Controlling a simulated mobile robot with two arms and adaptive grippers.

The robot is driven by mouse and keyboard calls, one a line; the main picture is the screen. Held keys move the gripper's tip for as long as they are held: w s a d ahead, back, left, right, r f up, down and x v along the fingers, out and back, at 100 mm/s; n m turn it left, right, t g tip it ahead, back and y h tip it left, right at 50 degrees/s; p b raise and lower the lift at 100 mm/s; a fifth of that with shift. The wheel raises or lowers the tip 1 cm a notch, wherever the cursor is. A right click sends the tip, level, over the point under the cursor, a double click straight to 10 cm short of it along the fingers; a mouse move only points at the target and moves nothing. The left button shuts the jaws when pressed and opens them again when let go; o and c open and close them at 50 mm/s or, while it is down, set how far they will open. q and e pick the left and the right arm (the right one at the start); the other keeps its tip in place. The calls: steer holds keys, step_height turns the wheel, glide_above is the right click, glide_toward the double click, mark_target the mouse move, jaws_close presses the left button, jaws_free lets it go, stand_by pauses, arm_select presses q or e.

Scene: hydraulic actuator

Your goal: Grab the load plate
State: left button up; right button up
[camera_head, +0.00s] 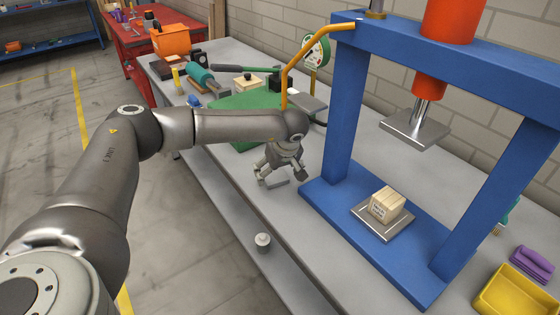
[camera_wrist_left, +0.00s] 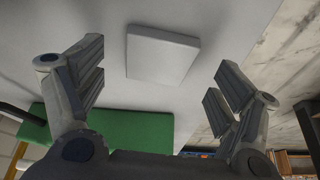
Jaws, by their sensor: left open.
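A light grey square plate (camera_wrist_left: 162,54), which looks like the load plate, lies flat on the grey table in the left wrist view. It sits beyond and between the two spread fingers, apart from both. My left gripper (camera_head: 281,175) is open and empty, pointing down over the table left of the blue press. In the head view the gripper hides most or all of this plate. Another metal plate (camera_head: 370,222) lies on the press base under a light wooden block (camera_head: 386,204). My right gripper is in neither view.
The blue press frame (camera_head: 338,125) stands right of the gripper, its red cylinder (camera_head: 449,70) above. A yellow bin (camera_head: 512,296) is at far right.

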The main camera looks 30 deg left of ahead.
mark_target(274, 177)
arm_select(q)
steer(key=shift+x, duration=0.9)
steer(key=shift+f, duration=0.25)
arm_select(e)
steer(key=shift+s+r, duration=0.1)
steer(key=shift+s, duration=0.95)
arm_select(q)
steer(key=shift+c, duration=0.4)
steer(key=c, duration=1.2)
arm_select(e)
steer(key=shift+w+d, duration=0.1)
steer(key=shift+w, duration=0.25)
arm_select(q)
steer(key=shift+o, duration=0.2)
